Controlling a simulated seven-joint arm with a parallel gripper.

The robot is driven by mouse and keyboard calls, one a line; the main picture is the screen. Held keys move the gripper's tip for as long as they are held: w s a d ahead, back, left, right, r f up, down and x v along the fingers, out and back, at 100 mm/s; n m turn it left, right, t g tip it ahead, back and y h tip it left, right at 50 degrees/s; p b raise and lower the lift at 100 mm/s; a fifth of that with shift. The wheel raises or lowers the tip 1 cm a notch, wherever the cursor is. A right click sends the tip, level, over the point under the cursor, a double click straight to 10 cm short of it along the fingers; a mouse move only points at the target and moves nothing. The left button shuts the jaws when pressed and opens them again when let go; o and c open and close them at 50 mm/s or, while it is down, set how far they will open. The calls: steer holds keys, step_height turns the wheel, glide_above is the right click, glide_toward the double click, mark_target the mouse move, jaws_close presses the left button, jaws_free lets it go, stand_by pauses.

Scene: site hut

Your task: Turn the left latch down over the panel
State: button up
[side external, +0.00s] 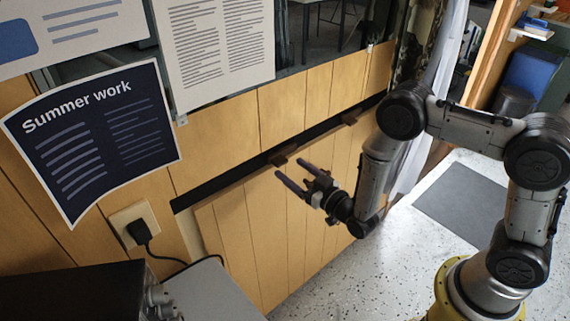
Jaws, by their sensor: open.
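The left latch (284,156) is a small dark brown block at the dark gap above the lower wooden panel (245,235). It looks roughly level along the gap, though it is too small to be sure. The right latch (350,118), a similar block, sits further along the same gap. The panel is pale wood boarding, and its top edge lies just below the gap. My gripper (294,171) is open, its two dark fingers pointing at the wall just below the left latch. I see nothing between the fingers. I cannot tell whether a finger touches the latch or panel.
A socket with a black plug (138,232) and cable is on the wall at left. A dark box (75,292) on a grey surface stands at lower left. Paper notices hang above. Speckled floor (340,275) below my gripper is clear, with a grey mat (465,203) at right.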

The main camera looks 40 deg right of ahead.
mark_target(283, 163)
steer(key=shift+w, duration=1.9)
steer(key=shift+c, duration=0.3)
jaws_close()
